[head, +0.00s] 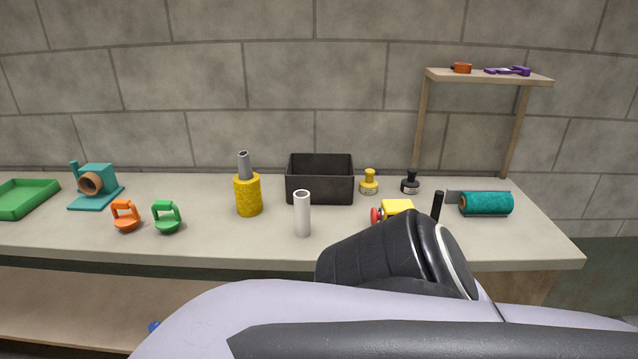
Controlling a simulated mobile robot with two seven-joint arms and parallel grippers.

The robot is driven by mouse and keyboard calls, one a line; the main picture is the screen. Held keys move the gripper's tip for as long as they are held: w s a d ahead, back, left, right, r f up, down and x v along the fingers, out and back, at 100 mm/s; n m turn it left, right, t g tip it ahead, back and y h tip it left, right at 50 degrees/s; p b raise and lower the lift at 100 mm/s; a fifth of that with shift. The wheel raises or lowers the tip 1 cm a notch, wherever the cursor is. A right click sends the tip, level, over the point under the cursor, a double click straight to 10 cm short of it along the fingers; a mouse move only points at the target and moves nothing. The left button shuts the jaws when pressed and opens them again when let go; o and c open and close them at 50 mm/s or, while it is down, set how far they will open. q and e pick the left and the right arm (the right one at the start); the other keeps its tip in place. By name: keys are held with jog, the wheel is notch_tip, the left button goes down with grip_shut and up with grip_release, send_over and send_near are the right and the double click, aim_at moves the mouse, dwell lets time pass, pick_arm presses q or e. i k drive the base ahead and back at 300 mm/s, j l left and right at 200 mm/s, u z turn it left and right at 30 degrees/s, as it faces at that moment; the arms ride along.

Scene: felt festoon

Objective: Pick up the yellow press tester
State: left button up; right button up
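A small yellow stamp-shaped piece with a round knob and a pale band, which looks like the yellow press tester (369,183), stands upright at the back of the table, just right of the black bin. A black piece of the same shape (410,184) stands to its right. Neither of my grippers is in view. A large part of my own arm fills the lower middle and right, in front of the table. It hides the table's front edge there and part of a yellow block with a red round end (397,206).
The table (210,235) also holds a black bin (320,189), yellow cylinder (248,196), white tube (302,214), orange (125,216) and green (167,218) handled pieces, teal device (97,179), green tray (22,198), teal roll (487,203) and dark rod (437,206). A raised wooden shelf (490,77) stands behind.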

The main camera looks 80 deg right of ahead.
aim_at(389, 207)
jog(key=z, duration=3.05)
jog(key=i+l+z, duration=0.1)
jog(key=i+l, duration=0.8)
jog(key=l, duration=0.1)
